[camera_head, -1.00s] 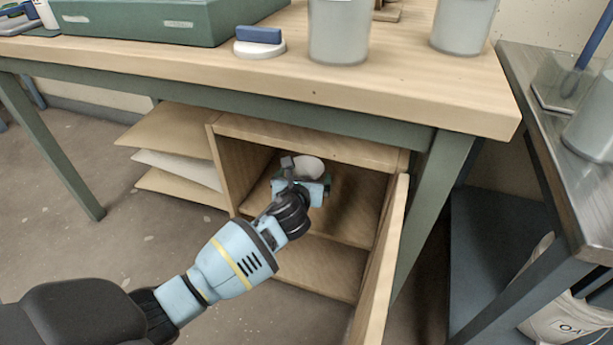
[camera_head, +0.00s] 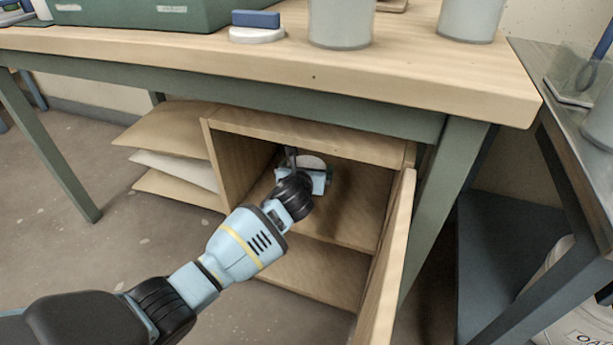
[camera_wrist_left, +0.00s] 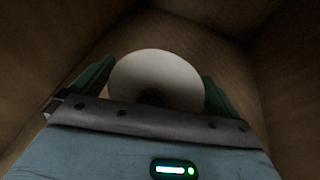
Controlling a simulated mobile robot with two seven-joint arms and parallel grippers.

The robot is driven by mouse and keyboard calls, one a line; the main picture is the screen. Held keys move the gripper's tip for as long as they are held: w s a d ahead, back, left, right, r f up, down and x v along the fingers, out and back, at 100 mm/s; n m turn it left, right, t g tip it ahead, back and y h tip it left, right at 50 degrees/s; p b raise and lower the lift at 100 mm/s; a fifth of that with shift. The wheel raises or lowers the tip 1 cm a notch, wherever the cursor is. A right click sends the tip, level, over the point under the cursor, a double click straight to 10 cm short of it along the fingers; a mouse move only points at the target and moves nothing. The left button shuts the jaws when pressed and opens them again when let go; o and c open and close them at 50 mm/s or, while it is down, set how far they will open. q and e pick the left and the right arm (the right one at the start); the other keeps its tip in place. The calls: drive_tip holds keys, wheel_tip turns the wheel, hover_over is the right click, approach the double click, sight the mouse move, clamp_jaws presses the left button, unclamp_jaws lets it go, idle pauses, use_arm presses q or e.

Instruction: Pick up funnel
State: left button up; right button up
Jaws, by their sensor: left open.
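The funnel (camera_wrist_left: 155,75) shows in the left wrist view as a pale round shape with a dark centre, inside the wooden cabinet. In the head view only a pale bit of it (camera_head: 311,162) shows above my left gripper (camera_head: 305,172), which hides the rest. My left gripper reaches into the cabinet. Its green fingers (camera_wrist_left: 157,82) stand apart, one on each side of the funnel. I cannot tell whether they touch it. My right gripper is not in view.
The cabinet's door (camera_head: 388,265) stands open at the right. A wooden shelf (camera_head: 345,215) crosses inside. The workbench top (camera_head: 300,68) lies above, with grey buckets (camera_head: 341,22) on it. A green table leg (camera_head: 445,200) is close to the door.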

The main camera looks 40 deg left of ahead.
use_arm(q)
drive_tip(key=c, duration=0.7)
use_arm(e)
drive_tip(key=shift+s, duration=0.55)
use_arm(q)
drive_tip(key=shift+r, duration=0.2)
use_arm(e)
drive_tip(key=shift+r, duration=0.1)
use_arm(q)
drive_tip(key=shift+r+p, duration=0.65)
drive_tip(key=shift+p, duration=0.05)
wheel_tip(320, 180, up, 2)
drive_tip(key=shift+r+p, duration=0.1)
drive_tip(key=shift+p, duration=0.7)
drive_tip(key=shift+s+d+r+p, duration=0.2)
drive_tip(key=shift+s+d+p, duration=1.2)
drive_tip(key=shift+s, duration=0.75)
drive_tip(key=shift+s+d+r+p, duration=0.15)
drive_tip(key=shift+s+d+p, duration=0.9)
drive_tip(key=shift+s+d, duration=0.95)
drive_tip(key=shift+s+d+r+p, duration=0.2)
drive_tip(key=shift+s+d+p, duration=1.1)
drive_tip(key=shift+s, duration=1.05)
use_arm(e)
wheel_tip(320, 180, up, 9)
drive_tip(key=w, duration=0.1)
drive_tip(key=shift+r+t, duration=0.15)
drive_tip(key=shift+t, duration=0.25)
